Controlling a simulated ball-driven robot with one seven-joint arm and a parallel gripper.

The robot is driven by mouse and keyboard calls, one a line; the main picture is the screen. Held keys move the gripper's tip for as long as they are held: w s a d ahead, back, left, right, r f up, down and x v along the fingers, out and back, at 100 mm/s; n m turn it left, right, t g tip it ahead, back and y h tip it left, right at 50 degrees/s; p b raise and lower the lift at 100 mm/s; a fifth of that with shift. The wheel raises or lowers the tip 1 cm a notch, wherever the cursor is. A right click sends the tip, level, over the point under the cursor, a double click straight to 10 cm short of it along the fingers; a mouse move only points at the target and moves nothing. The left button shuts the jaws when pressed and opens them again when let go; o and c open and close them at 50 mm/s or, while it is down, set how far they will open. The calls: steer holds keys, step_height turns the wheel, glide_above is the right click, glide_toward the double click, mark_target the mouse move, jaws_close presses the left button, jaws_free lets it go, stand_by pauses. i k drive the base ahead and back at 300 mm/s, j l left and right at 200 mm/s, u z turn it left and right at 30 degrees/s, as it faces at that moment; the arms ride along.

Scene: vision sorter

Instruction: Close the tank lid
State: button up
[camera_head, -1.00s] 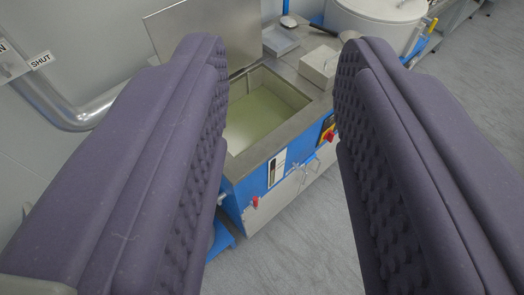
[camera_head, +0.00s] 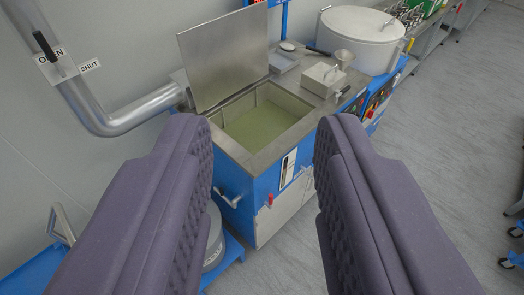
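The tank (camera_head: 236,159) is a blue cabinet with a steel top, and its rectangular opening shows greenish liquid inside. The flat steel tank lid (camera_head: 224,60) stands raised, nearly upright, along the back-left edge of the opening. My gripper (camera_head: 264,128) is open and empty, its two purple padded fingers wide apart. The fingertips appear in front of the tank, with the opening showing between and above them. Nothing touches the lid.
A pipe (camera_head: 134,117) with a lever and OPEN/SHUT labels (camera_head: 90,66) runs along the left wall. A round white drum (camera_head: 362,42) stands beyond.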

mark_target(222, 56)
steer(key=i+l+u, duration=0.25)
steer(key=i, duration=0.2)
steer(key=i+l+u, duration=0.2)
steer(key=i+l, duration=0.25)
steer(key=i+l+u, duration=0.25)
steer(key=i+l, duration=0.2)
steer(key=i+l+u, duration=0.2)
steer(key=i+l, duration=0.15)
steer(key=l, duration=0.2)
steer(key=i+l+u, duration=0.25)
steer(key=l, duration=0.3)
steer(key=i, duration=0.1)
